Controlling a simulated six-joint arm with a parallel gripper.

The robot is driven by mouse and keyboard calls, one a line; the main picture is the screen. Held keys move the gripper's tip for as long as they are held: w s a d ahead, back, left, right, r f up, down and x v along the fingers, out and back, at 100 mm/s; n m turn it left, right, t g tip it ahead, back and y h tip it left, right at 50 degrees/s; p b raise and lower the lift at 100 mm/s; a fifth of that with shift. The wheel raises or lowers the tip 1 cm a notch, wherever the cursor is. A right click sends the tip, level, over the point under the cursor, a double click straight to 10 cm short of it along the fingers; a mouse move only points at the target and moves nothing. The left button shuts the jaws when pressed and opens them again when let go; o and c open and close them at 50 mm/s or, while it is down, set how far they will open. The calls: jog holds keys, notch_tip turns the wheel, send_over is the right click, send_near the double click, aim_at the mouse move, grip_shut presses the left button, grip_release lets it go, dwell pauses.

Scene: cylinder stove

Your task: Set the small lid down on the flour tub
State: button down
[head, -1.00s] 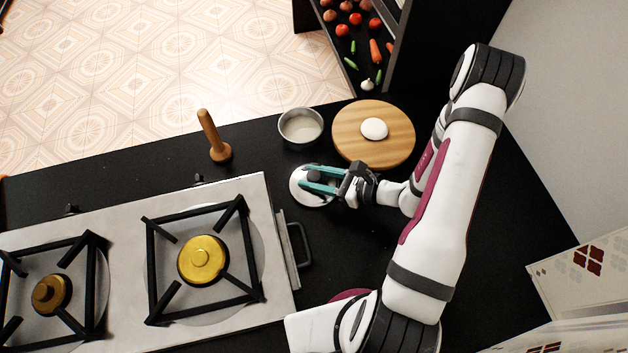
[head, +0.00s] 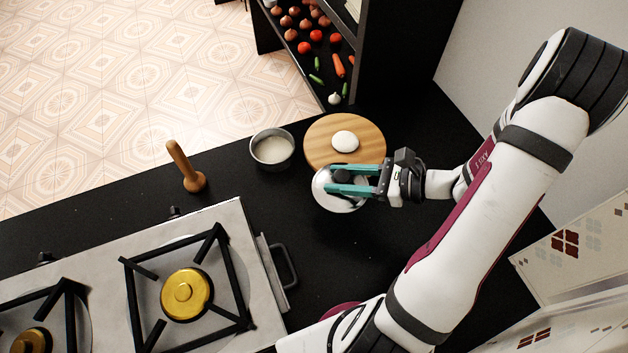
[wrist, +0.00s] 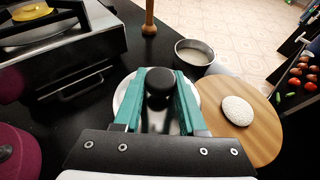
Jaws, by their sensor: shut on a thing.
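The small lid (head: 328,201) is a shiny silver disc with a black knob (wrist: 159,88). My gripper (head: 336,181) has teal fingers shut on that knob, and the lid hangs level, seemingly above the black counter. In the wrist view my gripper (wrist: 158,100) has one finger on each side of the knob. The flour tub (head: 272,149) is a small grey metal bowl with pale flour in it, uncovered, to the upper left of the lid. The tub also shows in the wrist view (wrist: 194,53), beyond the fingers and to the right.
A round wooden board (head: 372,148) with a white dough ball (head: 345,142) lies just behind the lid. A wooden pestle (head: 186,168) stands left of the tub. The stove (head: 246,225) is at the lower left. A shelf of vegetables (head: 318,50) is at the back.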

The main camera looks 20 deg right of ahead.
jog(key=shift+s+d+r, duration=0.1)
jog(key=shift+d+r, duration=0.1)
jog(key=shift+d, duration=0.15)
jog(key=w+a, duration=0.4)
jog(key=w, duration=0.6)
jog(key=w+a, duration=0.5)
jog(key=w, duration=0.5)
jog(key=shift+a, duration=0.1)
jog(key=shift+f, duration=2.9)
jog(key=shift+f, duration=0.3)
jog(key=shift+c, duration=2)
grip_release()
